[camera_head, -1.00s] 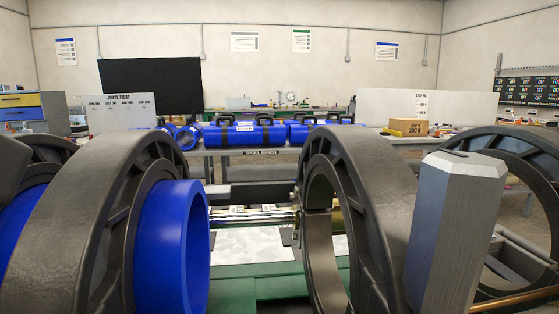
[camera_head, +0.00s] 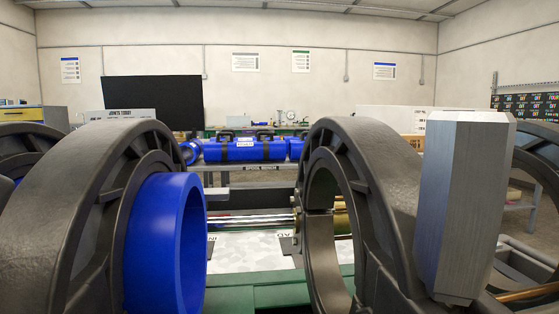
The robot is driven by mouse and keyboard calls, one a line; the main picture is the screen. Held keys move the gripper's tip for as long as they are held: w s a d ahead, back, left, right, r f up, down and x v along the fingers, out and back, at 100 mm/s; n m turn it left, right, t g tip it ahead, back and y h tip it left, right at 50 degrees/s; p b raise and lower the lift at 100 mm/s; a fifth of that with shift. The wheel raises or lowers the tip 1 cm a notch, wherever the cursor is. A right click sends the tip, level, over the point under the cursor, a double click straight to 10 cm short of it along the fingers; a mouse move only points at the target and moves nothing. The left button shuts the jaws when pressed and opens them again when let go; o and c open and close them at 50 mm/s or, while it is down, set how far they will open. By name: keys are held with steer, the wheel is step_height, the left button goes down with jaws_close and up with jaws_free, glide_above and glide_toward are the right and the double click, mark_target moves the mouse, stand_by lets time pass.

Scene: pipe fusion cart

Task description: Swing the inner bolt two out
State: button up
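The inner bolt two cannot be made out for certain in the head view. A grey faceted metal block (camera_head: 462,200) stands upright at the right, close in front of the right dark clamp ring (camera_head: 375,190). I cannot tell whether it belongs to a bolt. The right clamp ring is empty, with a split visible on its inner face. A left dark clamp ring (camera_head: 85,200) holds a blue pipe (camera_head: 165,245), its open end facing right. My gripper is not in view.
Shiny guide rods (camera_head: 250,221) run between the rings above a green frame (camera_head: 250,293). More clamp rings stand at both picture edges. Behind, a bench (camera_head: 222,167) carries blue pipes (camera_head: 245,149). A black panel (camera_head: 153,103) stands farther back.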

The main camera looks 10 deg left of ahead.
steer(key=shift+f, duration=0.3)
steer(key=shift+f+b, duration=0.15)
steer(key=shift+b, duration=0.35)
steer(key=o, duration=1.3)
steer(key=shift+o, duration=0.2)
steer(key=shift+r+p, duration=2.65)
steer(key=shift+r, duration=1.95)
